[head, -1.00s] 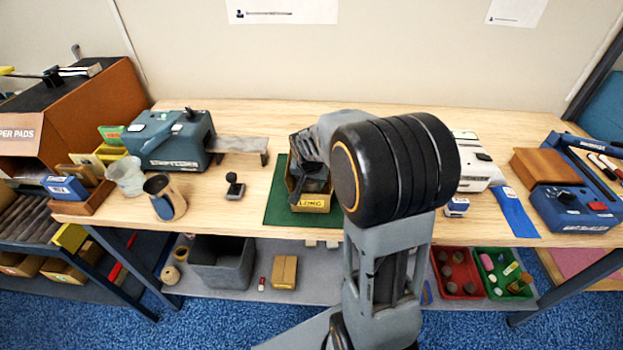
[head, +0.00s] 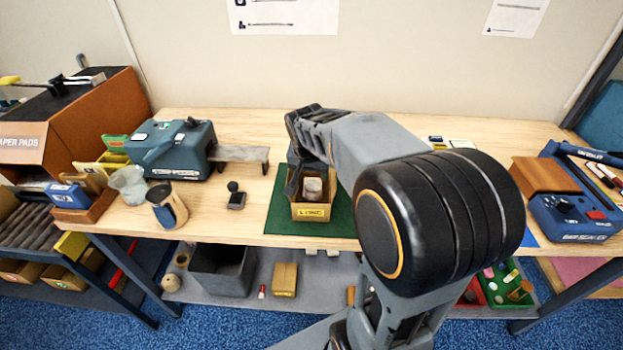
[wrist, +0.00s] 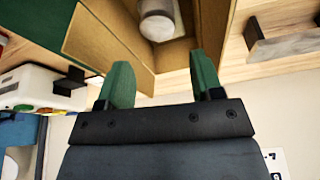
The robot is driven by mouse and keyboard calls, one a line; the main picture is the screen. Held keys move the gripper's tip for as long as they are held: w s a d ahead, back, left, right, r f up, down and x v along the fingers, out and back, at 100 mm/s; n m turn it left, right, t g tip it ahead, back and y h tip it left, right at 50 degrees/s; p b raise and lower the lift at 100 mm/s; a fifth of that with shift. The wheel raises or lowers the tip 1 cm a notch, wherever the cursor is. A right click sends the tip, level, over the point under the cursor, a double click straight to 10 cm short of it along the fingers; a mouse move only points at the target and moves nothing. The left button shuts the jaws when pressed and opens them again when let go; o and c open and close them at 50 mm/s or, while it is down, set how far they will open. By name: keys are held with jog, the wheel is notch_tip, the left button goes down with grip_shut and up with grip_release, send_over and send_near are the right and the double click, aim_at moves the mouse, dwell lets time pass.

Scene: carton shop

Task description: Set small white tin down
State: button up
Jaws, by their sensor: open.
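The small white tin (head: 312,189) stands inside an open yellow-tan carton (head: 311,213) on the green mat (head: 342,217). The tin also shows in the wrist view (wrist: 157,22), in a compartment of the carton (wrist: 97,45). My gripper (wrist: 161,82) is open and empty. Its two green fingertips are apart from the tin, near the carton's edge. In the head view my gripper (head: 296,165) is over the back left of the carton, partly hidden by its own body.
A teal machine (head: 172,150) with a grey shelf (head: 238,154) stands left of the mat. A small black-handled stamp (head: 236,197) and a brown-grey cup (head: 167,206) are nearby. A blue sealer (head: 575,215) is at right. My arm hides some tabletop.

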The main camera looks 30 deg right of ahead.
jog(key=s+a+n+y, duration=0.1)
jog(key=s+a+n, duration=0.3)
jog(key=s, duration=0.3)
jog(key=s+a+n+y, duration=0.1)
jog(key=s+a+n, duration=0.2)
jog(key=s, duration=0.4)
jog(key=shift+s+a+f+n, duration=0.4)
jog(key=shift+a+f, duration=0.05)
jog(key=shift+a, duration=0.2)
